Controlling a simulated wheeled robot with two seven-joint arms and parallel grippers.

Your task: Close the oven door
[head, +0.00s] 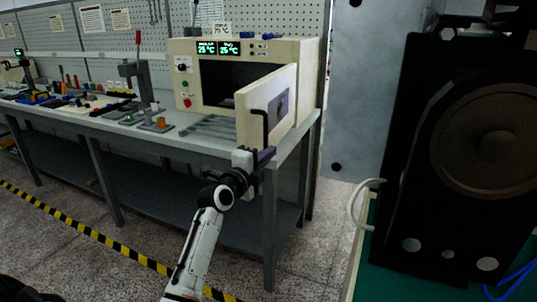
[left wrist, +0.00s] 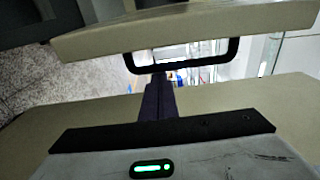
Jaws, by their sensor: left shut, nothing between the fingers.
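The oven (head: 250,46) is a cream box on the workbench with green displays and a dark open cavity. My left gripper (head: 265,155) is just below the handle, shut and empty. In the left wrist view its purple fingertips (left wrist: 158,82) reach the handle's bar; I cannot tell whether they touch. My right gripper is out of view.
The grey workbench (head: 150,135) holds several tools and small parts left of the oven. A large black speaker-like unit (head: 440,150) and a grey metal panel (head: 368,80) stand close on the right. Yellow-black tape (head: 85,232) marks the open floor in front.

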